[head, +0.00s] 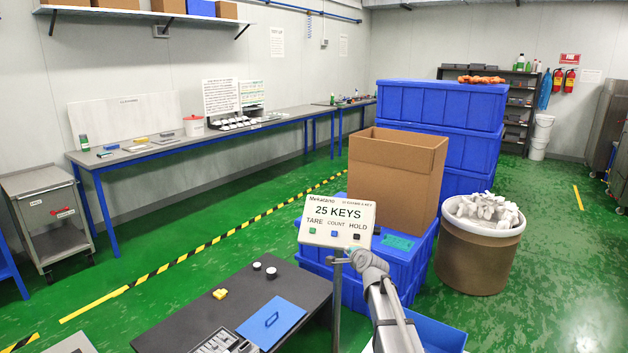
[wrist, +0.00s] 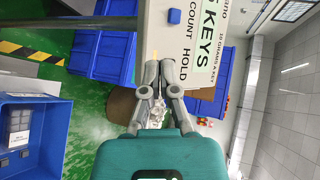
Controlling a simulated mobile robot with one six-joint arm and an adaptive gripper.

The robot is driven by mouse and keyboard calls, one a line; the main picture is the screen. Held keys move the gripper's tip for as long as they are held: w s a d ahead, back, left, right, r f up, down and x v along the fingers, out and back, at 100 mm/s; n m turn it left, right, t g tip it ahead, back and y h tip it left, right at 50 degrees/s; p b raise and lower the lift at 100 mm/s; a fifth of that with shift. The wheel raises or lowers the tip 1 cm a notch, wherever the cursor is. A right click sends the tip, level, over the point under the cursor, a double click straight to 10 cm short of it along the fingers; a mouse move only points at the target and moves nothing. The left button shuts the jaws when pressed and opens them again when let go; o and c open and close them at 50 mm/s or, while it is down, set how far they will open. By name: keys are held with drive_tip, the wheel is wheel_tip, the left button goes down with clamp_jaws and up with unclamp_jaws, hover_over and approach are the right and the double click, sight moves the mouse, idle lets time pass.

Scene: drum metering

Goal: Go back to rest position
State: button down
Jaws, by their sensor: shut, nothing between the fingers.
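My gripper (wrist: 160,68) is shut and empty in the wrist view, with its two grey fingers close together. The white scale display (head: 338,222) reads "25 KEYS" in the head view. It has green, blue and black buttons, labelled TARE, COUNT and HOLD. In the wrist view, the display (wrist: 192,45) appears turned sideways close behind the fingers; I cannot tell whether they touch it. In the head view, my arm rises from the bottom right of centre to just below the display; the fingertips are not clear there.
An open cardboard box (head: 392,178) stands on blue crates behind the display. A brown drum (head: 473,257) with white pieces is to the right. Green floor (head: 190,215) lies open beyond.

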drive_tip(key=s+d+f+n+g+h+p, duration=0.1)
drive_tip(key=s+n+g, duration=0.3)
drive_tip(key=s, duration=0.8)
drive_tip(key=s+d+f+n+g+h+p, duration=0.1)
drive_tip(key=s+n+g, duration=0.4)
drive_tip(key=s, duration=0.7)
drive_tip(key=s+d+f+n+g+h+p, duration=0.1)
drive_tip(key=s+d+f+n+g+p, duration=0.2)
drive_tip(key=s, duration=0.9)
drive_tip(key=n+g+p, duration=0.1)
drive_tip(key=n, duration=0.2)
drive_tip(key=shift+s+f+g+h+p, duration=0.15)
drive_tip(key=shift+s+g+h+p, duration=0.15)
drive_tip(key=shift+g, duration=0.1)
drive_tip(key=shift+w, duration=0.1)
